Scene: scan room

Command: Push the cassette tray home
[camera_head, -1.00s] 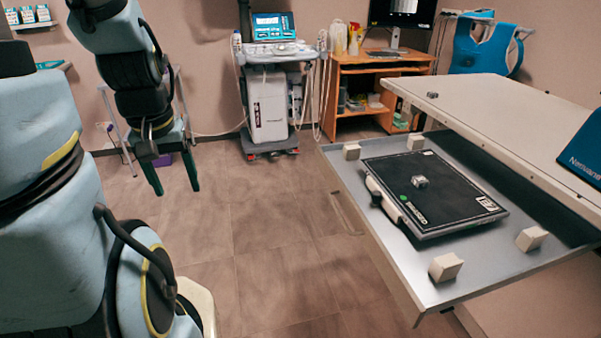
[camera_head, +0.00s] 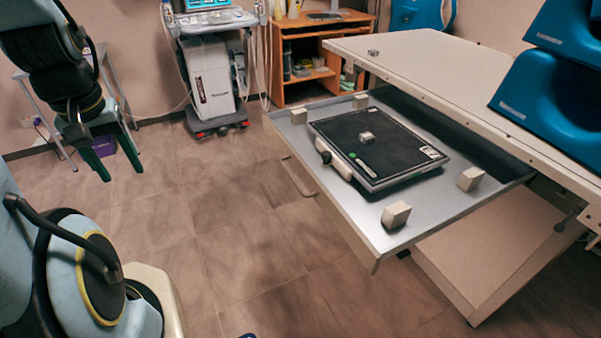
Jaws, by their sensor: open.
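The cassette tray (camera_head: 350,218) is a grey metal drawer pulled out from under the pale table top (camera_head: 450,68). It has a bar handle (camera_head: 298,177) on its front edge. A black cassette (camera_head: 395,167) with a light handle lies flat on it, with a small grey block (camera_head: 367,138) on top. Cream blocks stand near the tray's corners, one at the near corner (camera_head: 396,214). My gripper (camera_head: 103,152), with two green fingers, hangs open and empty at the upper left, well apart from the tray.
Blue padded supports (camera_head: 550,95) sit on the table's right. A white machine on wheels (camera_head: 209,80) and a wooden desk (camera_head: 310,55) stand at the back. A small side table (camera_head: 40,105) is behind my gripper. The floor (camera_head: 230,225) between my arm and the tray is clear.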

